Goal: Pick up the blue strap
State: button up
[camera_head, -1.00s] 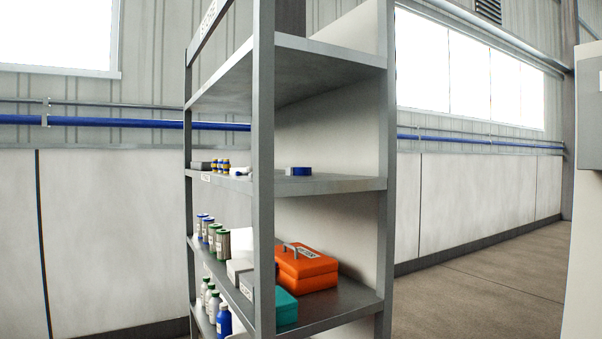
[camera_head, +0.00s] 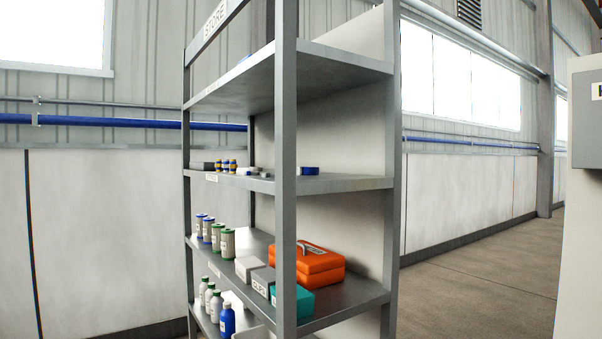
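A small blue item (camera_head: 308,171), perhaps the blue strap, lies on the middle shelf (camera_head: 345,183) of the grey rack, just right of the front post. It is too small to tell for sure. My gripper is not in view.
The rack's lower shelf holds an orange box (camera_head: 318,268), a teal box (camera_head: 293,300) and several jars (camera_head: 227,243). Bottles (camera_head: 227,319) stand below. A grey cabinet (camera_head: 583,200) stands at the right edge. Bare floor (camera_head: 480,275) lies between it and the rack.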

aim_at(300, 171)
jog(key=k+j+z, duration=0.1)
jog(key=j+z, duration=0.25)
jog(key=j, duration=0.65)
jog(key=i+j+z, duration=0.15)
jog(key=j, duration=0.2)
jog(key=j+z, duration=0.1)
jog(key=j, duration=0.25)
jog(key=i+j+z, duration=0.15)
jog(key=j, duration=0.2)
jog(key=i+j+z, duration=0.15)
jog(key=j, duration=0.2)
jog(key=i+j+z, duration=0.15)
jog(key=j, duration=0.25)
jog(key=i+j+z, duration=0.1)
jog(key=j, duration=0.3)
jog(key=i+j+z, duration=0.15)
jog(key=j, duration=0.25)
jog(key=i+j+z, duration=0.15)
jog(key=j, duration=0.25)
